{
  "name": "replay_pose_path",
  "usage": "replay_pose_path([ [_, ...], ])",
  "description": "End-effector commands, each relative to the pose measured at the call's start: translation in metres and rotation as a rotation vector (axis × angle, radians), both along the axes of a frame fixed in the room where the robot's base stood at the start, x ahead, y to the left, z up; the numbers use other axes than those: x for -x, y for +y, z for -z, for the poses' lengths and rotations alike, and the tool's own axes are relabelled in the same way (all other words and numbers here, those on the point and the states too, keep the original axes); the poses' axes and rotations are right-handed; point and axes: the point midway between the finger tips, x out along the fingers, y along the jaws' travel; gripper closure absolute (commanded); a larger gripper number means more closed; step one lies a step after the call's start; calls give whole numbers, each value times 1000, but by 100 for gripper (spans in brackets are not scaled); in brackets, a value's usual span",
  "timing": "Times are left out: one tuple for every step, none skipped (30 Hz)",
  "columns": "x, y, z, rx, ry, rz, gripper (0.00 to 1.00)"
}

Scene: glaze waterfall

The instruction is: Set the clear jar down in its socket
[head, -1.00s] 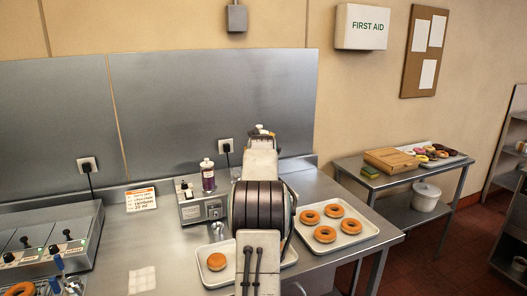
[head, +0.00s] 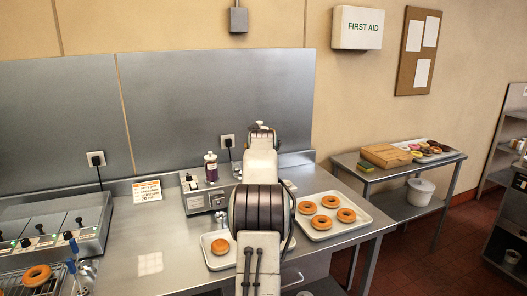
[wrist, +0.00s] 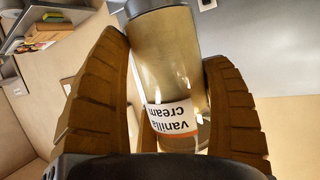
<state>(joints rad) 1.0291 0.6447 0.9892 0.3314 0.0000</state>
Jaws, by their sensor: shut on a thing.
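The clear jar (wrist: 170,75) shows in the wrist view, with a white label that reads "vanilla cream" upside down in the picture. My gripper (wrist: 168,88) is shut on it, one finger along each side. In the head view my arm hides the gripper and jar. A grey dispenser box (head: 208,200) stands on the counter left of my arm, with a dark jar (head: 211,167) upright on it. I cannot make out an empty socket; my arm covers the box's right side.
A tray of doughnuts (head: 368,222) is right of my arm and another tray (head: 208,259) is partly behind it. An orange-edged sign (head: 148,190) stands left of the box. The front-left counter (head: 150,240) is mostly clear; a wire rack with a doughnut (head: 37,276) is farther left.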

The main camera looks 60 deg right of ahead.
Motion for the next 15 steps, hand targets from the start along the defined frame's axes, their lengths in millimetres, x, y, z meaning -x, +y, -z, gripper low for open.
replay_pose_path([
  [-1,-1,-8,9,-6,0,62],
  [-1,-2,-10,9,-5,0,62],
  [-2,-3,-13,9,-6,0,62],
  [-2,-3,-15,9,-5,0,62],
  [-2,-4,-17,9,-5,0,62],
  [-3,-4,-21,9,-6,0,62],
  [-3,-5,-24,9,-5,0,62],
  [-3,-5,-26,9,-6,0,62],
  [-4,-6,-29,9,-5,0,62],
  [-4,-6,-31,9,-5,0,62],
  [-4,-7,-34,9,-5,0,62],
  [-4,-7,-37,9,-5,0,62],
  [-4,-7,-40,9,-5,0,62],
  [-5,-8,-41,9,-5,0,62],
  [-5,-8,-43,8,-5,0,62],
])
